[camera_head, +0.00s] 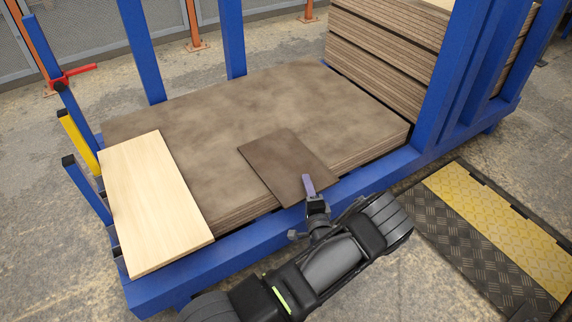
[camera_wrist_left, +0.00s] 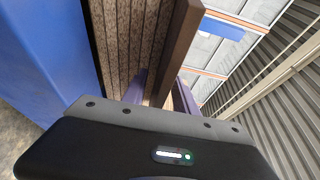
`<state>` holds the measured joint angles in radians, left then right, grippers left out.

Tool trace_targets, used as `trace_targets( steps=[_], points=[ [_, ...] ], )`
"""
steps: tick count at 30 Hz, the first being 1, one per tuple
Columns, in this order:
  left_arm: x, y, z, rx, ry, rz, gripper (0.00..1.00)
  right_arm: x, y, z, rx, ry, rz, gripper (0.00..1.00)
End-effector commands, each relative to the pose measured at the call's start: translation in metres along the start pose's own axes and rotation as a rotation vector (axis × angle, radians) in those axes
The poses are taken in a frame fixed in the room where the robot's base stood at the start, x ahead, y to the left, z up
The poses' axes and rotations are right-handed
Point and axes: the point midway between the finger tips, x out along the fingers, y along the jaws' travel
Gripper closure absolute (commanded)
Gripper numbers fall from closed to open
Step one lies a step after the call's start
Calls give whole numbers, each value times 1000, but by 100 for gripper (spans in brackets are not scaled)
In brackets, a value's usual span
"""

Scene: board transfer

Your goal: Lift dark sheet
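The dark sheet (camera_head: 286,166) is a thin brown square board. It lies on the front part of a large stack of brown boards, its near corner by the front edge. My left gripper (camera_head: 309,190) is at that near edge, with one finger showing above the sheet. In the left wrist view the sheet's edge (camera_wrist_left: 178,50) runs between the two fingers (camera_wrist_left: 163,95). The fingers look apart, with a gap on the right finger's side. The lower finger is hidden in the head view. My right gripper is in neither view.
The brown board stack (camera_head: 240,105) sits in a blue frame (camera_head: 232,258) with upright posts. A pale wood board (camera_head: 150,200) lies at its left. A taller stack (camera_head: 375,60) stands behind right. A black and yellow ramp (camera_head: 490,225) is at right.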

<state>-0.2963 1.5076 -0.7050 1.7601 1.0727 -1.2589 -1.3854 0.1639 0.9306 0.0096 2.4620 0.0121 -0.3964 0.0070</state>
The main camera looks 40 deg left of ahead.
Motion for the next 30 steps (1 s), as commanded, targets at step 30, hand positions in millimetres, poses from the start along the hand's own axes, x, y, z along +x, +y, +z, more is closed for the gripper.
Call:
trace_targets(
  steps=[30],
  points=[
    [0,0,0,0,0,0,100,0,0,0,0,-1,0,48]
  ],
)
